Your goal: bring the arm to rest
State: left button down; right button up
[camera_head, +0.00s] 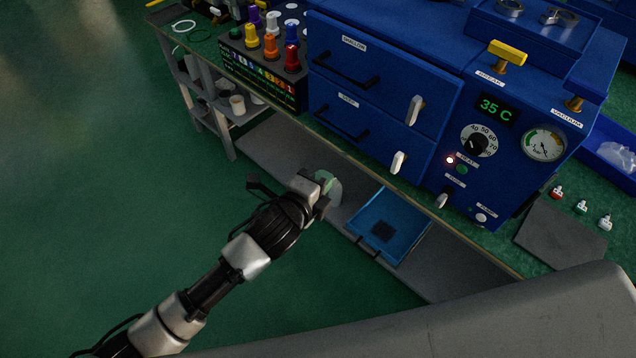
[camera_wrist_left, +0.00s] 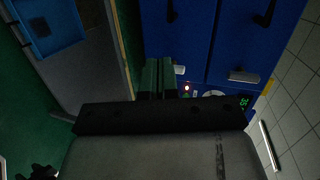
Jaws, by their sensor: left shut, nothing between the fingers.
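My left arm comes in from the lower left in the head view. Its gripper (camera_head: 318,188) is over the front of the bench, in front of the blue cabinet, and points towards it. In the left wrist view the two dark fingers (camera_wrist_left: 159,76) lie side by side, shut with nothing between them, facing the blue front. My right gripper is in neither view.
The blue cabinet (camera_head: 440,165) has two drawers, knobs and a 35 C display. Below, a blue tray (camera_head: 412,243) lies on the lower shelf (camera_head: 270,150). A rack of coloured pegs (camera_head: 262,75) stands at the left. Green floor at the left is clear.

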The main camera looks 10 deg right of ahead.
pick_arm(q)
jog(key=a+f+n+g+y, duration=0.1)
jog(key=a+f+n+y, duration=0.1)
jog(key=a+f+n, duration=0.45)
jog(key=a+f+n+y, duration=0.15)
jog(key=a+f, duration=0.25)
jog(key=f, duration=0.6)
jog(key=s+a+f+n+g+y, duration=0.1)
jog(key=s+a+f+n+y, duration=0.15)
jog(key=s+a+f, duration=0.4)
jog(key=s+a+f+n+g+y, duration=0.1)
jog(key=a+f+n+g, duration=0.2)
jog(key=f, duration=0.6)
jog(key=s+a+f+n+g+y, duration=0.1)
jog(key=s+a+f+n, duration=0.2)
jog(key=s, duration=0.7)
jog(key=s+a+f+n+g+y, duration=0.1)
jog(key=s+a+f+n+g, duration=0.1)
jog(key=s+a+f+n, duration=0.2)
jog(key=s+a+f+n+g+y, duration=0.1)
jog(key=s+a+f+n, duration=0.2)
jog(key=s, duration=1.4)
notch_tip(320, 180, down, 5)
jog(key=shift+s+a+n+g, duration=0.35)
jog(key=shift+s+a+g, duration=0.05)
jog(key=shift+a, duration=0.8)
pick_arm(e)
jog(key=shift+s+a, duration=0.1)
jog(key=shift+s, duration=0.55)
